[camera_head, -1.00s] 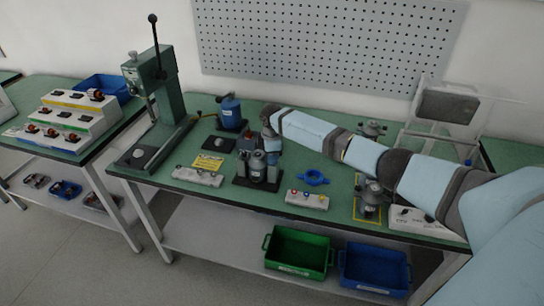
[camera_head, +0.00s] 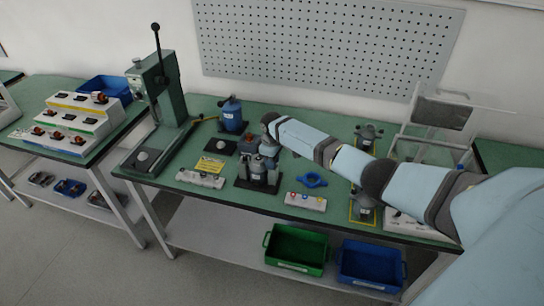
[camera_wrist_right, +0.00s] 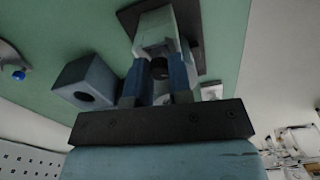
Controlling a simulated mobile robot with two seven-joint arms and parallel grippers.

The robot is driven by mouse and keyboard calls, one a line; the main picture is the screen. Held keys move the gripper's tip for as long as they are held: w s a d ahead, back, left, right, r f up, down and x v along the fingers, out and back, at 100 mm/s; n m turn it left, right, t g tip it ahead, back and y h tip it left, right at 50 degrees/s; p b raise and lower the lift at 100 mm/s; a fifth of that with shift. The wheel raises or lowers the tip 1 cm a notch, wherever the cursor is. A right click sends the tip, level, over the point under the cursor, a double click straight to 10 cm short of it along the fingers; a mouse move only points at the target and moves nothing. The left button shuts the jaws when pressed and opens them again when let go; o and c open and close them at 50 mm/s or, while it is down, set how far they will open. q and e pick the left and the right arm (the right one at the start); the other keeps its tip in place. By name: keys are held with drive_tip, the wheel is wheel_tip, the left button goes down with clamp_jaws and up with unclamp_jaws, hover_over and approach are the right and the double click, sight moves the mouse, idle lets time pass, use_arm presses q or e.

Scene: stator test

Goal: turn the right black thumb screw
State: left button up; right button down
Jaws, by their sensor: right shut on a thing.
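The fixture (camera_head: 257,176) is a grey metal unit on a black base, on the green bench. My right gripper (camera_head: 268,150) reaches it from above and behind; its fingertips are largely hidden by the arm and fixture in the head view. In the right wrist view, the two blue fingers (camera_wrist_right: 157,84) stand on either side of the small black thumb screw (camera_wrist_right: 159,68) at the grey fixture body. The gripper is shut on this screw. The screw cannot be made out in the head view. My left gripper is not in view.
In the wrist view a grey-blue block (camera_wrist_right: 84,82) with a dark opening sits beside the fingers.

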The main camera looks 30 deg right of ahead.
drive_tip(key=shift+m+p, duration=0.35)
drive_tip(key=shift+m, duration=0.25)
drive_tip(key=c, duration=1)
unclamp_jaws()
drive_tip(key=shift+r, duration=0.1)
wheel_tip(320, 180, up, 14)
drive_tip(key=shift+f+b, duration=0.15)
drive_tip(key=shift+b, duration=0.5)
